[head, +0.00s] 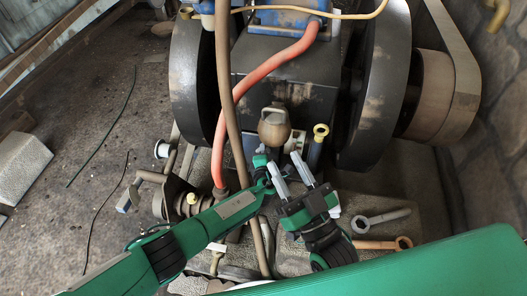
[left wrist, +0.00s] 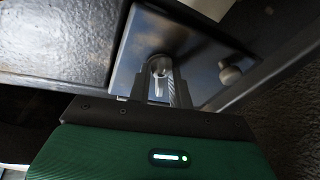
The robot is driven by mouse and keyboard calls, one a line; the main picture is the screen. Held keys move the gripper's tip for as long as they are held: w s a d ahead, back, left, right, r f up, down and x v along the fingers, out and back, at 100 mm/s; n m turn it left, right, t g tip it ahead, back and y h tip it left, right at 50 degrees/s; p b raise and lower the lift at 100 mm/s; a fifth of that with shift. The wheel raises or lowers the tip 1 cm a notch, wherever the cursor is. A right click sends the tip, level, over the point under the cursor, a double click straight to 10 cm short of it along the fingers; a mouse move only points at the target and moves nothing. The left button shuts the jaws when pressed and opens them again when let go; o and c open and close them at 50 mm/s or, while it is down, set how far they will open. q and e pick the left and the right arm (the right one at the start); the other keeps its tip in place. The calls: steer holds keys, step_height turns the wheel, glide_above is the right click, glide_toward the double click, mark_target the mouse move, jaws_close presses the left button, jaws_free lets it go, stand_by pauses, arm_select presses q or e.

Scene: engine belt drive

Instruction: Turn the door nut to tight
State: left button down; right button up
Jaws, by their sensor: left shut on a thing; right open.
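In the left wrist view, the door nut (left wrist: 160,67) sits on a dark metal plate, which looks like the door (left wrist: 198,48). My left gripper (left wrist: 163,86) is shut on the nut, its narrow fingers reaching up to it; the nut is partly hidden between them. In the head view my left gripper (head: 264,166) is at the lower front of the engine, and its fingertips and the nut cannot be made out there. My right gripper (head: 287,172) is open and empty just to its right, its two pale fingers pointing up toward the engine.
A round knob (left wrist: 230,76) sits on the plate right of the nut. Two large dark flywheels (head: 385,85) flank the engine. A red hose (head: 275,67) and a brown pipe (head: 226,95) run close by. Wrenches (head: 383,219) lie on the base at right.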

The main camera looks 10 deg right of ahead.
steer(key=shift+f, duration=0.25)
arm_select(q)
steer(key=c, duration=1.3)
jaws_free()
arm_select(e)
steer(key=shift+a, duration=0.1)
